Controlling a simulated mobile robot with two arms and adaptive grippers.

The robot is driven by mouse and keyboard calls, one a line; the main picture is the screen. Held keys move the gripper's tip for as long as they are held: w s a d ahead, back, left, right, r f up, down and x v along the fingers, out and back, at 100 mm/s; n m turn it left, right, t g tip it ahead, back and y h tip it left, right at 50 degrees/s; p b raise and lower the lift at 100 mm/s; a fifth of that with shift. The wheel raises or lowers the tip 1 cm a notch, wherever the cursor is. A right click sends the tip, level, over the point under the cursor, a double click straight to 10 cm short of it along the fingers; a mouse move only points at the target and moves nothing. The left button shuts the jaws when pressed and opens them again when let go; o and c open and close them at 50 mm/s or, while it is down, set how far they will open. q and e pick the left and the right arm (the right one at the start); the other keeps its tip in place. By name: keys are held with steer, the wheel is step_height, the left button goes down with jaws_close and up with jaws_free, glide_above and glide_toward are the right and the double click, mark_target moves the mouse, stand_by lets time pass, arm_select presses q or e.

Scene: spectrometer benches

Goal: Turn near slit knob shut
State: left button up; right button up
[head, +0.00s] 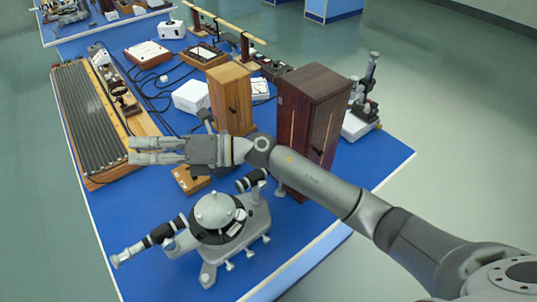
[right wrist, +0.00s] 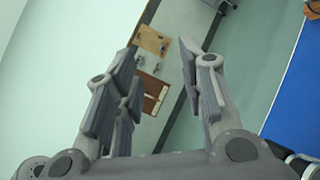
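A grey spectrometer (head: 222,222) stands on the near part of the blue bench, with a round table in the middle. One tube (head: 150,238) reaches out to the left. A shorter tube (head: 250,180) at the upper right is close under my right arm. I cannot tell a slit knob apart at this size. My right gripper (head: 130,150) is held above the bench, left of and beyond the spectrometer, pointing left. In the right wrist view its fingers (right wrist: 158,50) are spread with nothing between them. My left gripper is not in view.
A dark wooden cabinet (head: 312,105) and a lighter wooden box (head: 231,97) stand behind my right arm. A ribbed board (head: 88,118) lies along the bench's left edge. A small wooden block (head: 190,180) lies below the gripper. Bare blue bench (head: 110,210) shows at front left.

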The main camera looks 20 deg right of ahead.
steer(key=w+d+f+n+g+h, duration=0.2)
steer(key=d+f+n+g+h, duration=0.2)
steer(key=d+f+n+h, duration=0.4)
steer(key=w+d+h+p, duration=0.1)
steer(key=w+d+h, duration=0.3)
steer(key=d, duration=0.6)
steer(key=w+d+h, duration=0.2)
steer(key=d+h, duration=0.5)
steer(key=d, duration=0.3)
steer(key=f+p, duration=0.1)
steer(key=f, duration=0.2)
steer(key=f+p, duration=0.1)
steer(key=f, duration=0.2)
steer(key=f+p, duration=0.2)
steer(key=f, duration=0.1)
steer(key=shift+s+a+f, duration=0.1)
steer(key=shift+s+a, duration=0.15)
steer(key=shift+s, duration=0.05)
steer(key=shift+f, duration=0.65)
jaws_close()
